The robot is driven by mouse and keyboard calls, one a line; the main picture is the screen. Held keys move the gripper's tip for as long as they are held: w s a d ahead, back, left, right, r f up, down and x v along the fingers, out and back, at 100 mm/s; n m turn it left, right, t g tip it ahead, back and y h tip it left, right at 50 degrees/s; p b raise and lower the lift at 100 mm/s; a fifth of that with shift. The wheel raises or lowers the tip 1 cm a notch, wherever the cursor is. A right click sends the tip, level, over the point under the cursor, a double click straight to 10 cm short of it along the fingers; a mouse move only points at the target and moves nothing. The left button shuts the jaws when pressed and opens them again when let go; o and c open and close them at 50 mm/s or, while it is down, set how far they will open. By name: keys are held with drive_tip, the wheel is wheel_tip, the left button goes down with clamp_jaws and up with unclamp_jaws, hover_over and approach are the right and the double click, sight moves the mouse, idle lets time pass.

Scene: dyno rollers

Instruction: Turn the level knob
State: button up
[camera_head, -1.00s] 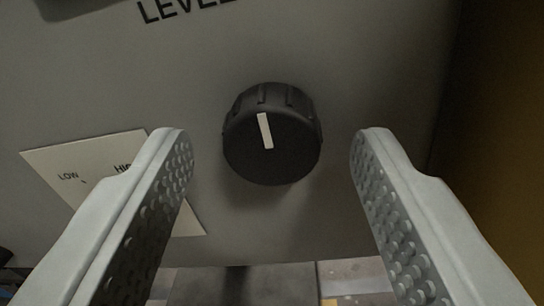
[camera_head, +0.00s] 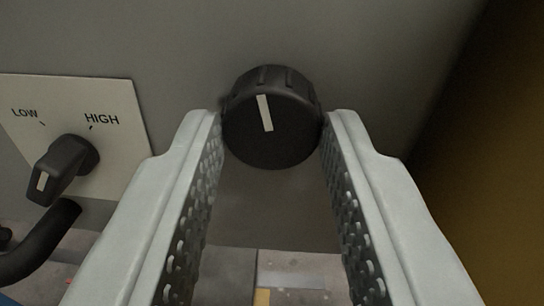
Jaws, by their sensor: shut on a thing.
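The level knob (camera_head: 272,125) is a round black knob with a ribbed edge and a white pointer line, on a grey panel. The white line points nearly straight up, leaning slightly left. My gripper (camera_head: 272,128) is shut on the knob, with one grey finger on its left side and one on its right. The inner finger faces have bumpy pads. The LEVEL lettering is out of view now.
A black selector switch (camera_head: 66,168) sits on a white LOW/HIGH plate (camera_head: 118,150) at left. A black curved handle or hose (camera_head: 45,245) is below it. A brown-yellow surface (camera_head: 480,170) stands close on the right. Floor shows at the bottom.

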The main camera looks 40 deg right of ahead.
drive_tip(key=n, duration=0.5)
drive_tip(key=shift+r+n, duration=0.1)
drive_tip(key=shift+n, duration=2.3)
drive_tip(key=o, duration=1)
drive_tip(key=shift+a, duration=0.1)
drive_tip(key=v, duration=1.7)
drive_tip(key=shift+a+r, duration=0.2)
drive_tip(key=shift+a, duration=0.05)
